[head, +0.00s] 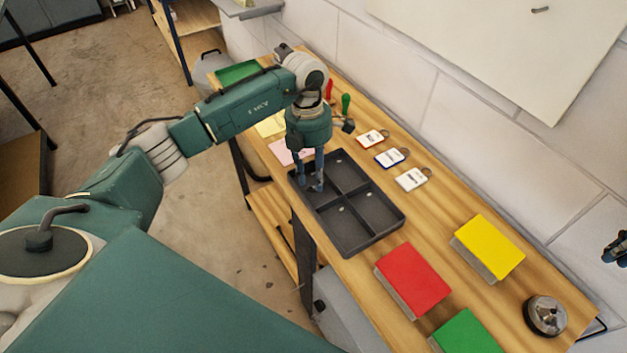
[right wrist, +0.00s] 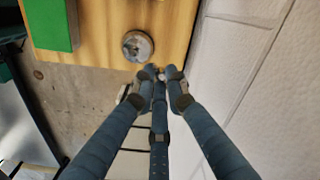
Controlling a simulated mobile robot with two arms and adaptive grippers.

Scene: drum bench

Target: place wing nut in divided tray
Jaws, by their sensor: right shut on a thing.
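The divided tray (head: 371,241) is dark grey with low walls and several compartments, and lies on the wooden bench. Tiny pale spots show on its floor, too small to identify. My left gripper (head: 309,187) points down into the tray's far-left compartment, its fingers apart. Whether anything lies between them is hidden. My right gripper (right wrist: 161,76) is past the bench's right end; it also shows at the right edge of the head view (head: 614,250). Its fingertips close on a small greyish piece, mostly hidden. I cannot tell whether this is the wing nut.
Red (head: 413,279), yellow (head: 489,246) and green (head: 467,334) blocks stand right of the tray. A round metal bell (head: 546,315) sits at the bench's right end. White tags (head: 411,179) lie behind the tray. The wall (head: 469,121) runs close along the bench's back.

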